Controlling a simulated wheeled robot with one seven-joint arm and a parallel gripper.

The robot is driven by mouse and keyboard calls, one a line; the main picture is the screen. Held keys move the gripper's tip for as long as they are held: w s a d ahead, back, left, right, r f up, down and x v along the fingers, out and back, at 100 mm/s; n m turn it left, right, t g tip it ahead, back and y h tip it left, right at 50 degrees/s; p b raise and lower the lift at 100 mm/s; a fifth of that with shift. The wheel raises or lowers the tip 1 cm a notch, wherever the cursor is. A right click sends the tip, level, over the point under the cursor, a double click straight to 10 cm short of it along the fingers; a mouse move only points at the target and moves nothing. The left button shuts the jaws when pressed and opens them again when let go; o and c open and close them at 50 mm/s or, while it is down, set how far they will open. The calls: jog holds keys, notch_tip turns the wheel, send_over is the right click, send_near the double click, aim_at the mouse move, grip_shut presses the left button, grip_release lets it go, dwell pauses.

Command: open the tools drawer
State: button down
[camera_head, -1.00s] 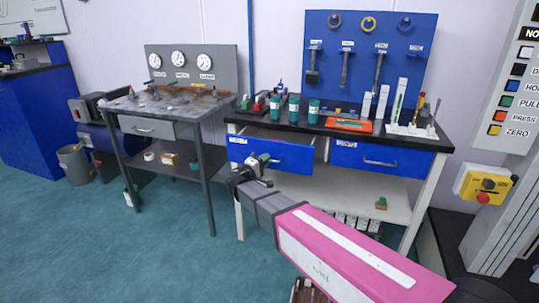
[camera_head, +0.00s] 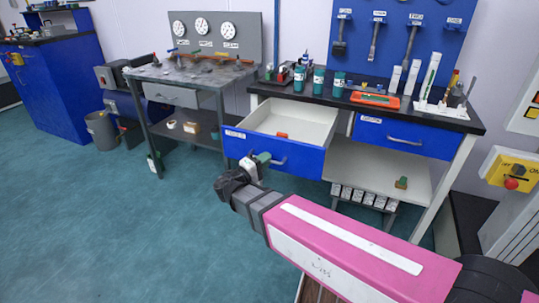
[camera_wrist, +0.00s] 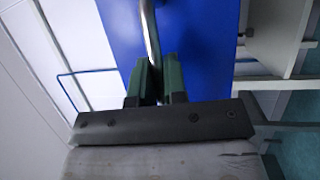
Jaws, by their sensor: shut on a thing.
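The blue-fronted left drawer (camera_head: 235,149) of the workbench is pulled well out, and its pale inside shows in the head view. An orange-red item lies inside it near the front. The drawer front carries a white label, too small to read surely, and a metal bar handle (camera_wrist: 151,35). My gripper (camera_head: 260,163) is at this handle. In the wrist view its green fingers (camera_wrist: 159,82) are shut around the bar, one on each side, in front of the blue drawer front (camera_wrist: 195,40).
The right drawer (camera_head: 405,137) is closed. Green-blue bottles (camera_head: 319,79), an orange tray (camera_head: 375,99) and other items stand on the black benchtop. A grey table (camera_head: 180,75) with gauges stands left. Floor (camera_head: 120,230) in front is clear.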

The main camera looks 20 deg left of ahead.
jog(key=shift+s, duration=0.4)
jog(key=c, duration=1.2)
grip_release()
jog(key=shift+a, duration=0.1)
jog(key=v, duration=1)
jog(key=shift+s+a+f, duration=0.1)
jog(key=shift+s+a, duration=0.1)
jog(key=shift+s, duration=0.15)
